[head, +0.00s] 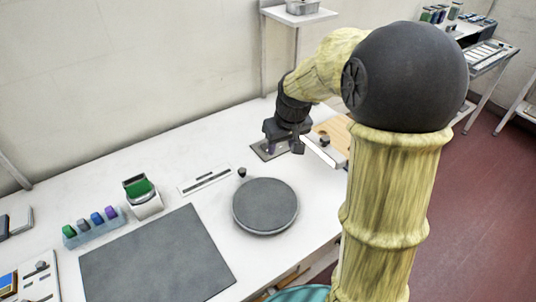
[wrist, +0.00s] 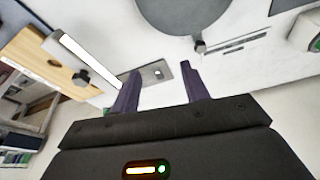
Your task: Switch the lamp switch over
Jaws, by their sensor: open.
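A grey metal plate (head: 262,152) with what looks like a small switch on it lies on the white table, partly hidden by my gripper (head: 284,146). In the wrist view, the plate (wrist: 172,82) shows between and beyond the dark fingers, with a small light-and-dark detail near its middle. I cannot tell which way the switch is set. I cannot tell whether the fingers touch the plate. No lamp is clearly identifiable.
A wooden board (head: 332,128) with a white bar and dark knob stands close right of my gripper. A round grey disc (head: 265,205), a slotted white strip (head: 205,179), a green-topped device (head: 141,193) and a dark mat (head: 155,262) lie to the left.

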